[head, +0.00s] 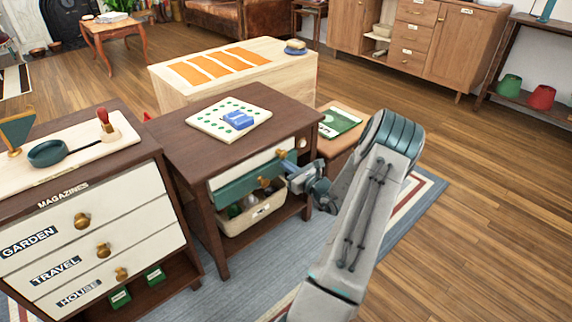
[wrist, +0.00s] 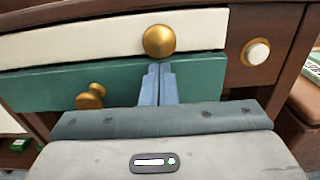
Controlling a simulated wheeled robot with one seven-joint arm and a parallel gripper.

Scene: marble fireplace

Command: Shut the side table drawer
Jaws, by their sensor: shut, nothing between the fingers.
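The dark brown side table (head: 290,107) has a cream upper drawer (head: 237,172) and a teal lower drawer (head: 232,191), each with a gold knob. In the wrist view, the cream drawer (wrist: 75,42) is above the teal drawer (wrist: 120,85). My gripper (wrist: 160,67) is shut and empty, with its fingertips at the teal front, just below the cream drawer's knob (wrist: 159,41) and right of the teal drawer's knob (wrist: 90,96). I cannot tell whether the fingertips touch the front. How far each drawer stands out is unclear.
A cream bin (head: 252,217) with bottles sits on the table's lower shelf. A game board (head: 215,118) and a blue item (head: 238,119) lie on the tabletop. The magazine cabinet (head: 90,235) stands close at left. A white round button (wrist: 257,53) is on the frame at right. Floor at right is open.

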